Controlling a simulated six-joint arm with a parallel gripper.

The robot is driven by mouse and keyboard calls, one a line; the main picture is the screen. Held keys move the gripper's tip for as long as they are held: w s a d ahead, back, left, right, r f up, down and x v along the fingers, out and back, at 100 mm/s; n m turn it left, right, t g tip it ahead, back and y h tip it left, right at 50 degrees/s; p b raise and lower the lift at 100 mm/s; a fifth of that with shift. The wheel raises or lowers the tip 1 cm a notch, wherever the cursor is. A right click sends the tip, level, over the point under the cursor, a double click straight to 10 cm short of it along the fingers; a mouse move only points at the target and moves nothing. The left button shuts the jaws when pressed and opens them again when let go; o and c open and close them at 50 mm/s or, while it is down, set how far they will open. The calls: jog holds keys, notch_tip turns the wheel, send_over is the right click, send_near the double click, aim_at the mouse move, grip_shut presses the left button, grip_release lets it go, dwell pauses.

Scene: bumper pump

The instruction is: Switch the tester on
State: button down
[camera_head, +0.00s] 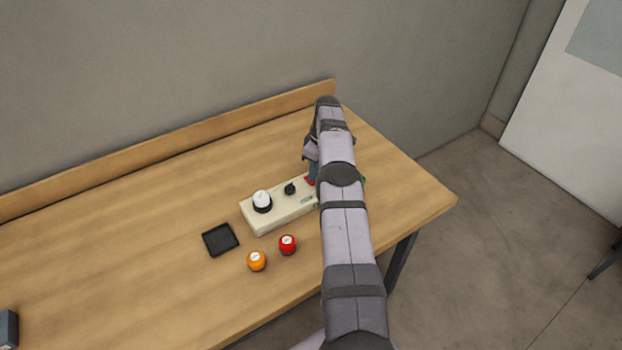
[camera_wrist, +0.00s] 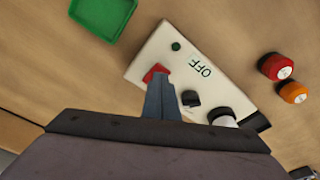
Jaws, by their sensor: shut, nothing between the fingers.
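The tester is a cream box on the wooden table; in the head view its left part (camera_head: 283,216) shows, and my arm hides its right end. In the wrist view its top (camera_wrist: 180,62) carries a red switch (camera_wrist: 155,72), a small dark green round part (camera_wrist: 176,46), the label OFF (camera_wrist: 200,68), a black knob (camera_wrist: 190,98) and a white-topped part (camera_wrist: 222,117). My gripper (camera_wrist: 160,80) is shut and empty. Its fingertips appear right at the red switch; I cannot tell whether they touch it.
A red pot (camera_head: 288,244) and an orange pot (camera_head: 256,260) stand in front of the tester. A black tray (camera_head: 220,240) lies to its left. A green tray (camera_wrist: 104,14) shows in the wrist view. The table's left side is mostly clear.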

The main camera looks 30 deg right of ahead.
jog(key=shift+f+b, duration=0.6)
jog(key=shift+f, duration=0.05)
dwell(0.6)
jog(key=shift+r, duration=0.15)
notch_tip(320, 180, up, 7)
jog(key=p, duration=0.4)
dwell(0.5)
dwell(0.4)
